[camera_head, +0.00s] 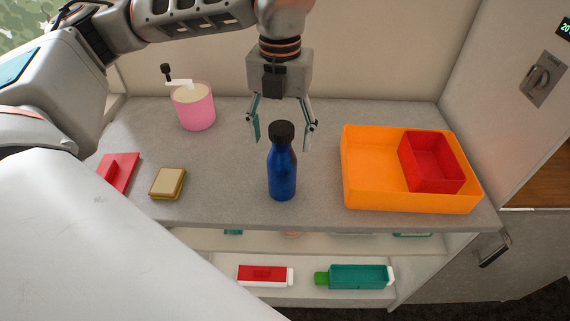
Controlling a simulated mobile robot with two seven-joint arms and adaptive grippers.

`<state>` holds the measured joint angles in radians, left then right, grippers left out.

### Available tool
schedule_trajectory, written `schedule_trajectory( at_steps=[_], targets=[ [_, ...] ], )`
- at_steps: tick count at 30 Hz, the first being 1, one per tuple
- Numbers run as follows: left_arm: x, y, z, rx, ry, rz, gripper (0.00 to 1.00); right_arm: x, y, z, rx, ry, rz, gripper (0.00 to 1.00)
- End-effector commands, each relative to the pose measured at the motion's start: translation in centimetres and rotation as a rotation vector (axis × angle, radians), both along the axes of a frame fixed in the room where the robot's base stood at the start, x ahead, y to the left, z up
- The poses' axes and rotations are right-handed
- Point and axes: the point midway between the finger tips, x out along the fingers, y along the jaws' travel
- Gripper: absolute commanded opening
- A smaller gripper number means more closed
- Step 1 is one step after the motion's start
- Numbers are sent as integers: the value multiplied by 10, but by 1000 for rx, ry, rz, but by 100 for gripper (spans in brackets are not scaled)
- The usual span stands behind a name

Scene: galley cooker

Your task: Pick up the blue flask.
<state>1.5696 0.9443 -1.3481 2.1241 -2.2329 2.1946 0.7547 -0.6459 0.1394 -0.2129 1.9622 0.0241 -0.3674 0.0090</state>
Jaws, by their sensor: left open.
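The blue flask (282,172) stands upright on the grey counter, near the middle of its front half. It has a black cap (281,132). My left gripper (281,136) points down from above, its two fingers spread to the left and right of the cap in the picture. The fingers appear apart from the flask, and nothing is held between them. From this view I cannot tell how far behind the flask the fingers are. My right gripper is not in view.
An orange tray (384,197) with a red box (432,162) in it stands to the right. A pink pot with a crank (194,109), a sandwich (168,183) and a red flat object (119,172) are on the left. Cartons (358,277) lie on the shelf below.

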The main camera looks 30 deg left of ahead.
Motion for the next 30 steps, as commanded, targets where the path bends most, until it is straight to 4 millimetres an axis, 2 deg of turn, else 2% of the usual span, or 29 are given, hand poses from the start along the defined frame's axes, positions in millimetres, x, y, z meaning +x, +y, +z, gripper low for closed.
schedule_trajectory(
  at_steps=[8,15,19,25,26,30],
  targets=[
    [-1,-1,-29,-1,5,-3,64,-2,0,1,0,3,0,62],
    [-1,-1,-63,-2,6,-4,64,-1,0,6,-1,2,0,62],
    [0,-1,-71,-2,3,-3,64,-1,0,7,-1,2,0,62],
    [0,-2,-71,-3,2,-3,64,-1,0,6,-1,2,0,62],
    [0,-2,-71,-3,2,-3,62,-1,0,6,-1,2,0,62],
    [0,-2,-71,-3,2,-3,25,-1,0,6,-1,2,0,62]
  ],
)
